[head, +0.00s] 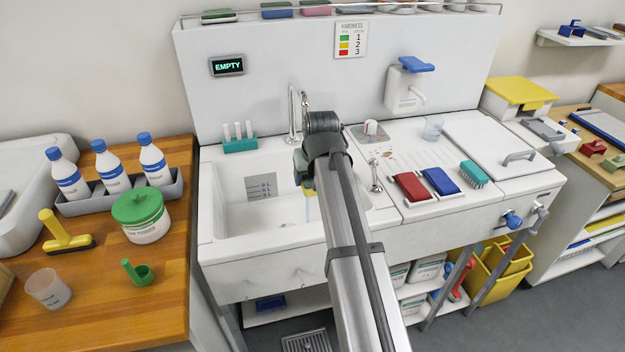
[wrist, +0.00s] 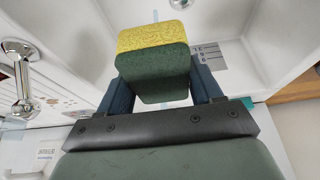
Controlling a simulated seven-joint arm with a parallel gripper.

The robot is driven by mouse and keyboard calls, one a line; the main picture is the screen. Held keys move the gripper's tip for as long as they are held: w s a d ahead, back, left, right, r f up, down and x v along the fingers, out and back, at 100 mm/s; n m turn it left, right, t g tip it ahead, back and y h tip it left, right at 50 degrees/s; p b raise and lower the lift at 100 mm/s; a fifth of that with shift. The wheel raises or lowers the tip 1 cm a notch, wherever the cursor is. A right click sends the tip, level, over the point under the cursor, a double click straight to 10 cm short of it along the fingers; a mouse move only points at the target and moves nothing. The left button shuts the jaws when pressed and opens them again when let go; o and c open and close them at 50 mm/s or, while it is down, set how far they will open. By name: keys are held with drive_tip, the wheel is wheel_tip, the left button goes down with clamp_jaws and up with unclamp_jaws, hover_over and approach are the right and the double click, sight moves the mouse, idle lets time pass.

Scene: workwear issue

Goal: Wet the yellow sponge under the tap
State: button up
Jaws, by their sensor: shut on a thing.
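My gripper (wrist: 160,88) is shut on the yellow sponge (wrist: 152,38), with a blue finger on each side. The sponge has a dark green face towards the wrist camera. In the head view only a small yellow part of the sponge (head: 309,191) shows beside my arm, over the sink basin (head: 232,212). The chrome tap (head: 292,112) stands at the back of the sink, its spout partly hidden by my arm.
A chrome lever (head: 375,176) stands right of the basin. Red (head: 410,187) and blue (head: 440,181) pads and a teal brush (head: 473,174) lie on the drainer. Bottles (head: 111,170) and a green-lidded tub (head: 140,214) stand on the left bench. A display (head: 227,66) reads EMPTY.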

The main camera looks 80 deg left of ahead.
drive_tip(key=shift+w+a+f, duration=0.1)
drive_tip(key=shift+a+f, duration=0.05)
drive_tip(key=shift+a, duration=0.65)
drive_tip(key=shift+w+a+f, duration=0.15)
drive_tip(key=shift+a+f, duration=0.05)
drive_tip(key=shift+a, duration=0.6)
drive_tip(key=shift+w+a+f, duration=0.1)
drive_tip(key=shift+a+f, duration=0.05)
drive_tip(key=shift+a, duration=0.65)
